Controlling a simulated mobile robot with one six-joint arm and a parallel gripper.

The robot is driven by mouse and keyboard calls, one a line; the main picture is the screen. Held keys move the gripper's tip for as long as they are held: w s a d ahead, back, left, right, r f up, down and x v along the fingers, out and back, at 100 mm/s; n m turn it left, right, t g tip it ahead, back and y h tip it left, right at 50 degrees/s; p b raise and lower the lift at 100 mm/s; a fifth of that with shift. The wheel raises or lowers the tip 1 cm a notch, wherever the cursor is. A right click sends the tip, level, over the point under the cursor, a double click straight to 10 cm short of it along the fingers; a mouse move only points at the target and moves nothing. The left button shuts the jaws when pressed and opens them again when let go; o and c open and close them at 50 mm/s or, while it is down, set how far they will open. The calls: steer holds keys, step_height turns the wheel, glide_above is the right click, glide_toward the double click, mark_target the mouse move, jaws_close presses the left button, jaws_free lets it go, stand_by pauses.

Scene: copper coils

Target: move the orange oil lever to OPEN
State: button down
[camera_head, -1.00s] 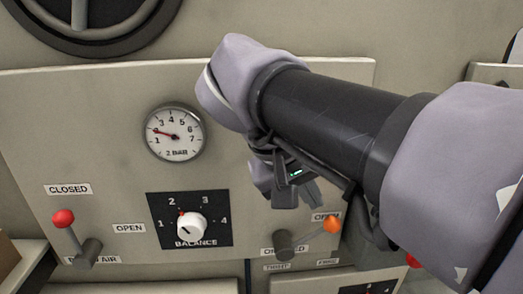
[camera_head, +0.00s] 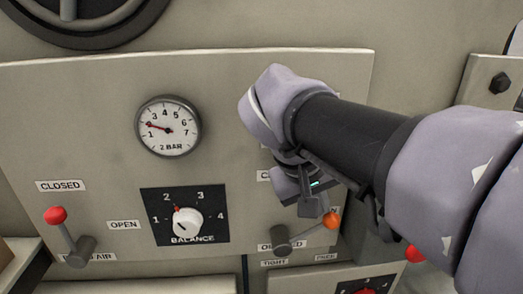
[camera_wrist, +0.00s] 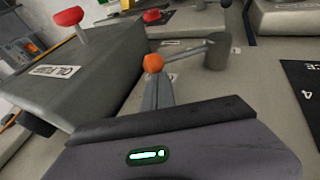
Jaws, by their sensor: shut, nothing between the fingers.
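The orange oil lever shows in the head view at the panel's lower right. Its orange knob (camera_head: 331,221) is up and right of its dark pivot (camera_head: 281,240). A label beside the knob is mostly hidden by my arm; a partly covered CLOSED label (camera_head: 270,247) is at the pivot. My gripper (camera_head: 318,210) is shut and empty, its fingers at the knob's upper left. In the wrist view the shut fingers (camera_wrist: 157,92) point at the orange knob (camera_wrist: 153,63), which appears right at their tips. I cannot tell whether they touch.
A red-knobbed lever (camera_head: 55,215) stands at the panel's left. A white balance dial (camera_head: 186,222) and a pressure gauge (camera_head: 168,127) sit in the middle. Another red knob (camera_head: 415,253) is below my arm at the right. A lower panel (camera_head: 305,276) juts below the orange lever.

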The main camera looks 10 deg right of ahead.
mark_target(337, 217)
steer(key=shift+d+f+y, duration=0.3)
steer(key=shift+d, duration=0.1)
steer(key=shift+d+f+b, duration=0.55)
steer(key=shift+d+b, duration=0.05)
steer(key=shift+d+f+b, duration=0.55)
steer(key=shift+f+b, duration=0.1)
steer(key=shift+f, duration=0.2)
steer(key=shift+d+f+b, duration=0.55)
steer(key=shift+f+b, duration=0.1)
steer(key=shift+f, duration=0.2)
steer(key=shift+f, duration=0.15)
